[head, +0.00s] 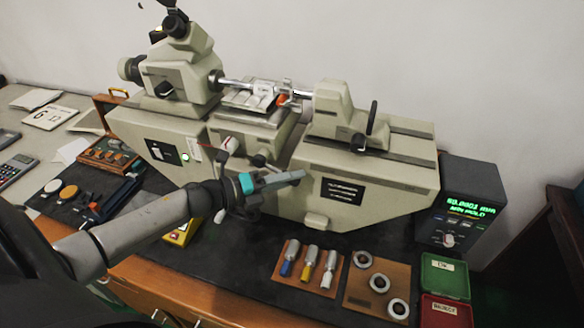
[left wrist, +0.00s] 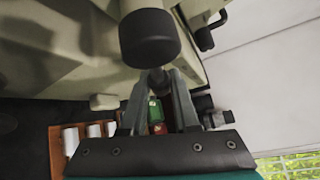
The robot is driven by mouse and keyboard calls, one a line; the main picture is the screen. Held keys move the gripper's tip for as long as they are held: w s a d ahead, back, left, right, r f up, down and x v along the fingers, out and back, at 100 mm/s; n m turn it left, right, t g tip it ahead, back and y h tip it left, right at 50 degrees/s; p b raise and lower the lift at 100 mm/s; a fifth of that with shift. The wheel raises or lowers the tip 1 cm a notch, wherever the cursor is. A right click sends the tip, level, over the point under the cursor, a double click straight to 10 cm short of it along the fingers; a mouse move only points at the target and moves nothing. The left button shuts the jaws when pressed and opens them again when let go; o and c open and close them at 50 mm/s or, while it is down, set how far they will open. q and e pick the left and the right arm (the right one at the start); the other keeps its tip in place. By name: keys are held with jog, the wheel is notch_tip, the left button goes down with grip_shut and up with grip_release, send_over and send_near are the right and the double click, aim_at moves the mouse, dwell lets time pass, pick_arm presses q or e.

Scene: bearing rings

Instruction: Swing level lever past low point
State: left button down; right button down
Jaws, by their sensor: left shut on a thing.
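The pale green measuring machine (head: 362,178) stands along the wall. My left gripper (head: 302,175) is in front of its middle, and its fingers reach to the right. In the left wrist view my left gripper (left wrist: 157,85) is closed around a narrow dark piece, which seems to be part of the level lever. A thick black knob (left wrist: 150,38) hangs close above the fingers there. A small black knob (head: 258,160) shows just behind the gripper in the head view. The lever's full shape and angle are hidden. The right gripper is out of view.
The readout box (head: 474,200) at the right shows green text, seemingly 60.0001 mm and MIN HOLD. A green tray (head: 445,262) and a red tray (head: 440,312) stand below it. Handled plugs (head: 308,268) and rings on a board (head: 376,285) lie on the black mat in front.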

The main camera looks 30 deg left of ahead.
pick_arm(q)
jog(key=shift+f, duration=0.1)
jog(key=c, duration=0.7)
grip_release()
jog(key=shift+o, duration=0.2)
jog(key=shift+s+a, duration=0.1)
jog(key=v, duration=1.5)
